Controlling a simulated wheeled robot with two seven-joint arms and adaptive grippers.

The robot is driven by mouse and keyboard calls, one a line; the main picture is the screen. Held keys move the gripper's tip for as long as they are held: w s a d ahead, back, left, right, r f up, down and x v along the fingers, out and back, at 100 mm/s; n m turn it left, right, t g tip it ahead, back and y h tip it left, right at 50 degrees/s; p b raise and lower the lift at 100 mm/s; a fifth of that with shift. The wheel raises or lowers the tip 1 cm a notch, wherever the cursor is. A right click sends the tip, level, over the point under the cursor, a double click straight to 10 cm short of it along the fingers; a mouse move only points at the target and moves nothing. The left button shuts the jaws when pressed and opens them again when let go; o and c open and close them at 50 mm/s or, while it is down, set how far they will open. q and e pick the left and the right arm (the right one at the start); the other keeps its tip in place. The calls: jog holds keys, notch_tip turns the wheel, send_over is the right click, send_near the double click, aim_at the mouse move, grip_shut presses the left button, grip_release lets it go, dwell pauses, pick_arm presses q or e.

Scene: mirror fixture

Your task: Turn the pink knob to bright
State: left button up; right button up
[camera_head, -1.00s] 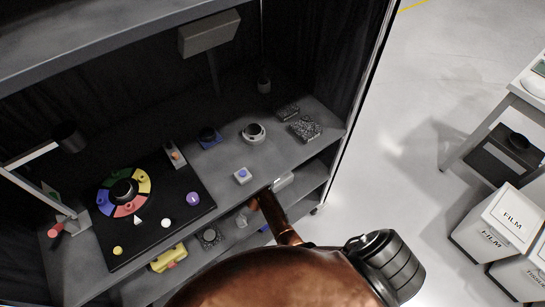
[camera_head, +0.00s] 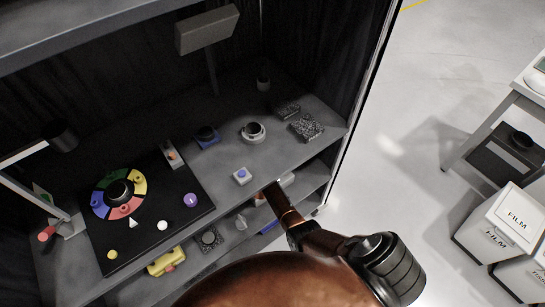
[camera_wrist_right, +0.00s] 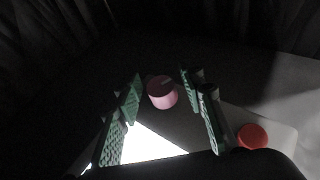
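In the right wrist view, the pink knob (camera_wrist_right: 161,92) is a short pink cylinder with a dark mark on top. My right gripper (camera_wrist_right: 161,84) is open, with one green ribbed finger to the left of the knob and one to its right. Gaps show between the fingers and the knob, so it is not gripped. In the head view my copper right arm reaches toward the lower shelf. The gripper's end is hidden there, and I cannot make out the pink knob. My left gripper is in neither view.
A red round button (camera_wrist_right: 252,135) lies right of the fingers. A bright white patch (camera_wrist_right: 145,146) shows below them. In the head view, a black board (camera_head: 178,228) with a coloured ring and several knobs sits on the upper shelf (camera_head: 215,165), above the lower shelf's objects.

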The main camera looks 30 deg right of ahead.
grip_shut()
dwell(0.3)
